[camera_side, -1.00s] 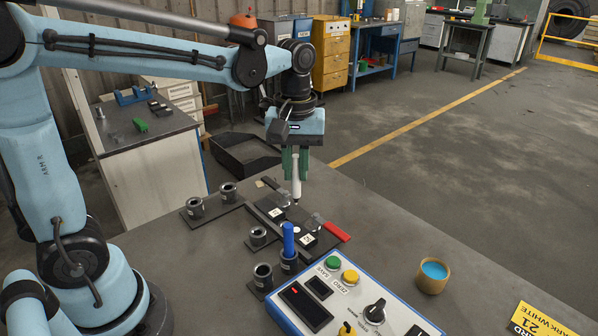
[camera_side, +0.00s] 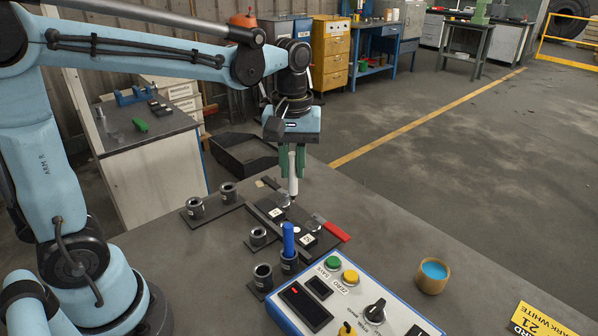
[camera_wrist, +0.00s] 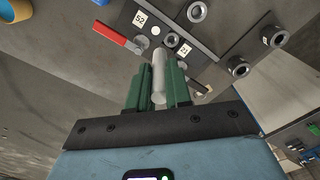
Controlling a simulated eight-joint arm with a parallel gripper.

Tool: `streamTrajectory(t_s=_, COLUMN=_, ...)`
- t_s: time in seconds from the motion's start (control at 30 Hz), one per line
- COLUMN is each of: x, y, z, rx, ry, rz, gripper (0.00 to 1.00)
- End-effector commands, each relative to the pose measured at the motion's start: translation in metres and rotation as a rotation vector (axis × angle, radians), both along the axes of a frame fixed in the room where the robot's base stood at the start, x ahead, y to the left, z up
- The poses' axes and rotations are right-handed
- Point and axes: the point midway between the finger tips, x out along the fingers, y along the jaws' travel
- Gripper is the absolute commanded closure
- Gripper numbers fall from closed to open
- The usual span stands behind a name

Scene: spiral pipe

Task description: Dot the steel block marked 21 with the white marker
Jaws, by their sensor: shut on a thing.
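My gripper (camera_side: 292,165) has green fingers shut on the white marker (camera_side: 293,178), which points down, tip lowest. The marker also shows between the fingers (camera_wrist: 159,85) in the wrist view. Its tip is over or near the dark plate (camera_side: 268,204), close to a round steel piece (camera_side: 285,200); I cannot tell whether it touches. In the wrist view a tag that seems to read 21 (camera_wrist: 184,48) lies just right of the marker's far end, beside a round steel piece (camera_wrist: 171,40). Another tag (camera_wrist: 140,18) seems to read 52.
A red handle (camera_side: 331,230) lies at the plate's right end. A blue marker (camera_side: 288,238) stands in a holder; several empty holders (camera_side: 195,207) are nearby. A control box (camera_side: 345,295), a tan cup (camera_side: 433,277) and a yellow card (camera_side: 545,320) marked white, 21 sit to the right.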

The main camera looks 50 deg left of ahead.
Motion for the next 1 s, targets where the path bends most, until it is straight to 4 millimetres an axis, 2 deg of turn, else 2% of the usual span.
streamTrajectory(t_s=0.2, x=0.002, y=0.058, z=0.000, rx=0.000, ry=0.000, rz=0.010, gripper=1.00)
streamTrajectory(t_s=0.3, x=0.001, y=0.080, z=0.000, rx=0.000, ry=0.000, rz=0.007, gripper=1.00)
streamTrajectory(t_s=0.4, x=-0.001, y=0.093, z=0.000, rx=0.000, ry=0.000, rz=0.004, gripper=1.00)
streamTrajectory(t_s=0.57, x=-0.001, y=0.098, z=-0.006, rx=0.000, ry=0.000, rz=0.000, gripper=1.00)
streamTrajectory(t_s=1.0, x=-0.001, y=0.097, z=-0.047, rx=0.000, ry=0.000, rz=0.000, gripper=1.00)
